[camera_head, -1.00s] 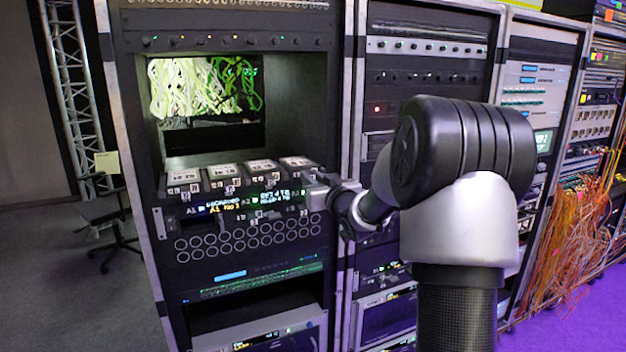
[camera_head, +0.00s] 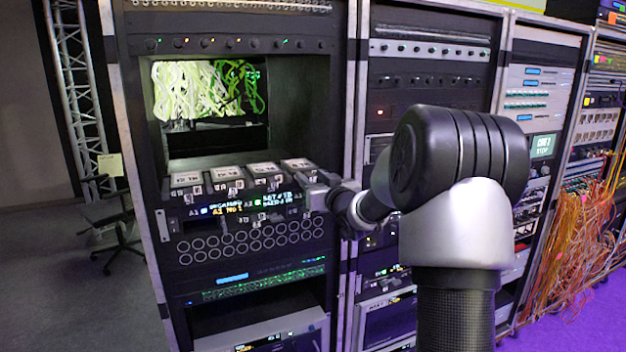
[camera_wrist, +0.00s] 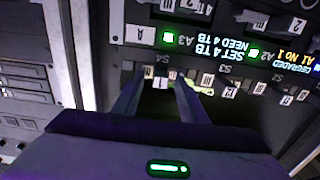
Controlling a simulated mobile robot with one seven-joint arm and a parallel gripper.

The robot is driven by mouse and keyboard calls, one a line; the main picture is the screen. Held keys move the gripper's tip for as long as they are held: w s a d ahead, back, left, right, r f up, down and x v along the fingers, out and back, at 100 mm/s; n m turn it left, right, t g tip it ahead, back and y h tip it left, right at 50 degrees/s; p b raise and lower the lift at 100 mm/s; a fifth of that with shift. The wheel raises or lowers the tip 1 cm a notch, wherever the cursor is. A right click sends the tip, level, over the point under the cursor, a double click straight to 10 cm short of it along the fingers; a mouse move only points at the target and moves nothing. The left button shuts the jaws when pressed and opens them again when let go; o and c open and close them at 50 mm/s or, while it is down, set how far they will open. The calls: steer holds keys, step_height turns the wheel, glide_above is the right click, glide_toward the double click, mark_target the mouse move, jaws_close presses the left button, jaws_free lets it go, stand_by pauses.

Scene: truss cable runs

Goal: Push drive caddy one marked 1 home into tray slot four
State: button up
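My gripper (camera_wrist: 160,80) points at the tray front under the S4 label in the wrist view, which is upside down. Its two fingers stand apart, with small white tags, one seeming to read 1, between their tips. These tags appear to be on drive caddy one (camera_wrist: 160,83); its body is mostly hidden, so I cannot tell its depth or whether the fingers grip it. In the head view my gripper (camera_head: 318,192) is at the right end of the tray row (camera_head: 245,216). The slots S3 and S2 lie to the right in the wrist view.
Several white-topped drives (camera_head: 228,174) stand on the shelf above the tray. A lit display strip (camera_head: 240,207) runs between them. Round ports (camera_head: 250,240) lie below. A rack post (camera_head: 347,120) stands close right of my gripper. Orange cables (camera_head: 565,245) hang far right.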

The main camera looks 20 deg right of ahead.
steer(key=shift+f, duration=0.15)
steer(key=shift+s, duration=0.2)
steer(key=s+b, duration=0.1)
steer(key=s, duration=1.6)
steer(key=shift+d, duration=0.3)
